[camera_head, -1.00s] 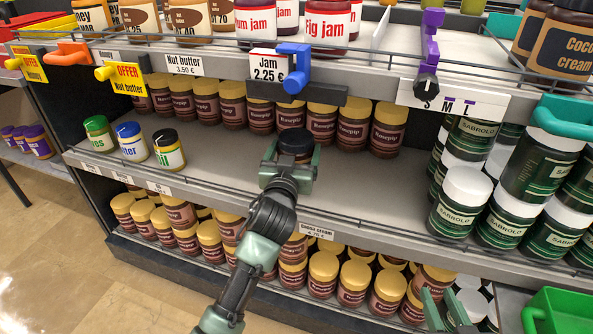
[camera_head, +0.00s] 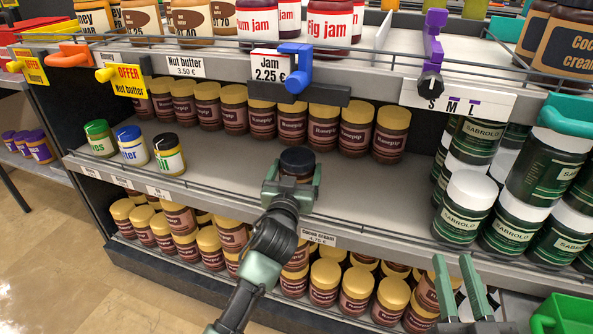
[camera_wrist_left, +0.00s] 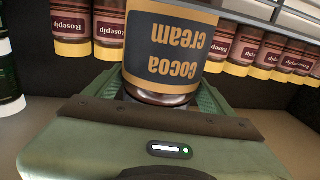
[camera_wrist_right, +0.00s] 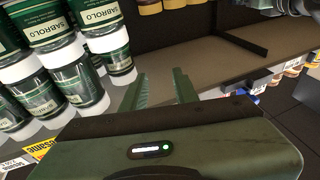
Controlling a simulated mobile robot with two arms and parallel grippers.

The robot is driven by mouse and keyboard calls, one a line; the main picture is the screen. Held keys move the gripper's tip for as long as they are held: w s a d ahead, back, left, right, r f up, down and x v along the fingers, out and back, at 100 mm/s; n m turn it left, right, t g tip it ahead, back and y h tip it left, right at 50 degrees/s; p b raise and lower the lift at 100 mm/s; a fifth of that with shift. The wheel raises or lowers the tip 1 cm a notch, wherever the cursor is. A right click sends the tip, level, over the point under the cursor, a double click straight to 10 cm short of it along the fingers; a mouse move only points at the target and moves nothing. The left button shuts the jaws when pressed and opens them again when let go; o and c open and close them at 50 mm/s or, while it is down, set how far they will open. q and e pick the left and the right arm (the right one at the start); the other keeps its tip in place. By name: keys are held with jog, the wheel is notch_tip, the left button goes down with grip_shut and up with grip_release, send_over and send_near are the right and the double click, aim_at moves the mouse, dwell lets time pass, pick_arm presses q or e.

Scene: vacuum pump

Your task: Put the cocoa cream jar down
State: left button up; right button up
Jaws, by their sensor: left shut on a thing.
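The cocoa cream jar (camera_head: 297,162) has a dark lid and is at the middle shelf (camera_head: 227,187), in front of a row of Rosepip jars. My left gripper (camera_head: 293,184) is shut around it. In the left wrist view the jar (camera_wrist_left: 172,50) fills the space between the fingers of my left gripper (camera_wrist_left: 165,95), its label upside down in the picture. Its base is hidden, so I cannot tell whether it touches the shelf. My right gripper (camera_head: 464,290) is open and empty at the lower right, also seen in the right wrist view (camera_wrist_right: 160,88).
Rosepip jars (camera_head: 325,127) line the back of the shelf. Green Sabrolo jars (camera_head: 463,208) stand to the right, and three small jars (camera_head: 132,146) to the left. A front rail (camera_head: 360,232) edges the shelf. Free shelf lies on both sides of the held jar.

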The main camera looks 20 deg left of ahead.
pick_arm(q)
jog(key=shift+r, duration=0.15)
jog(key=o, duration=2)
jog(key=shift+c, duration=0.2)
pick_arm(e)
jog(key=shift+s+r, duration=0.1)
jog(key=shift+r, duration=0.1)
pick_arm(q)
jog(key=shift+s, duration=0.3)
jog(key=s+d+f+m+g+h+p, duration=0.1)
jog(key=s+d+f+m+h, duration=0.1)
jog(key=s, duration=1)
jog(key=s+d+f+m+g+h+p, duration=0.1)
jog(key=s+d+f+m+g+h, duration=0.1)
jog(key=s, duration=1)
jog(key=shift+s+d+f+h, duration=0.25)
jog(key=shift+d+f+h, duration=0.25)
jog(key=shift+d+h, duration=0.15)
pick_arm(e)
notch_tip(320, 180, down, 10)
jog(key=d+g+h, duration=0.1)
jog(key=g+h, duration=0.1)
jog(key=g, duration=0.3)
jog(key=shift+s+d+r, duration=0.15)
jog(key=shift+s+d, duration=0.15)
jog(key=shift+s, duration=0.15)
